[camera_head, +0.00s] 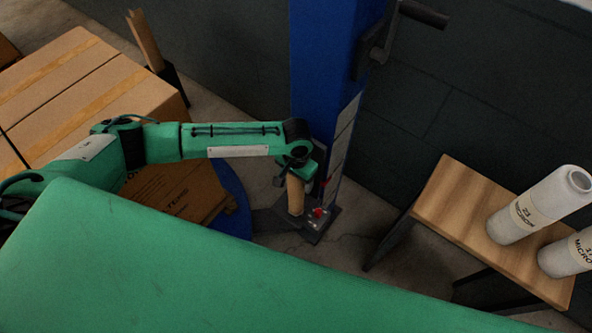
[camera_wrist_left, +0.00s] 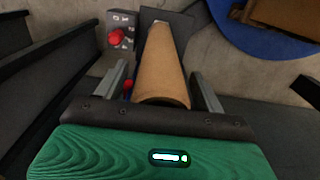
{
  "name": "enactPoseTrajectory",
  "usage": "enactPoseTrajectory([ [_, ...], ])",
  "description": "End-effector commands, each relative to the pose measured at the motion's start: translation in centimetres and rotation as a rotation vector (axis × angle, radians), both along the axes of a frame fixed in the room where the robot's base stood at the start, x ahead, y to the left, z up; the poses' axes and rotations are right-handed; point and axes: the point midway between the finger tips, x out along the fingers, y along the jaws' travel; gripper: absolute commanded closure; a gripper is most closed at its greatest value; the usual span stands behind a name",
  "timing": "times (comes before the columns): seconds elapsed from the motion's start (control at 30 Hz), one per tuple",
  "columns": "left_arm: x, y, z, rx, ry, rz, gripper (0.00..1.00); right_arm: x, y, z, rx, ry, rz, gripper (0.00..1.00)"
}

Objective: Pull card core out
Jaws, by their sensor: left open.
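A brown card core (camera_head: 295,194) stands upright in the head view, at the foot of a blue column, beneath the end of my left arm. In the left wrist view the card core (camera_wrist_left: 163,78) lies between the two grey fingers of my left gripper (camera_wrist_left: 164,84). The fingers are open, one on each side of the tube, and a gap shows at least on the right side. The gripper also shows in the head view (camera_head: 303,172), partly hidden by the wrist. My right gripper is not in view.
The blue column (camera_head: 325,70) with a crank handle (camera_head: 400,30) rises behind. A red knob (camera_head: 318,212) sits beside the core. Cardboard boxes (camera_head: 60,85) stand left. A wooden bench (camera_head: 460,205) with white filters (camera_head: 535,208) stands right.

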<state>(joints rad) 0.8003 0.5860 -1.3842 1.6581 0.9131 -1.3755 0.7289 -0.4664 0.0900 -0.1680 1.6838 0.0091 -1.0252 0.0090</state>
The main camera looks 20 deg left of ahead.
Motion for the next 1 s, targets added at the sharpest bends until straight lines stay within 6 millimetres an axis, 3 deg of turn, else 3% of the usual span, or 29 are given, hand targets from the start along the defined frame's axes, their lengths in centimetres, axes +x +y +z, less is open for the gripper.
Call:
enactPoseTrajectory([
  [0.37,-0.02,0.02,-0.7,0.0,0.0,0.0,0.3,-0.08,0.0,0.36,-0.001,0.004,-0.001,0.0],
  [0.63,-0.02,0.02,-0.68,0.0,0.0,0.0,0.78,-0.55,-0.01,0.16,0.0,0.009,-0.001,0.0],
  [1.0,-0.01,0.01,-0.42,0.0,0.0,0.0,0.78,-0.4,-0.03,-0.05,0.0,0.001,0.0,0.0],
])
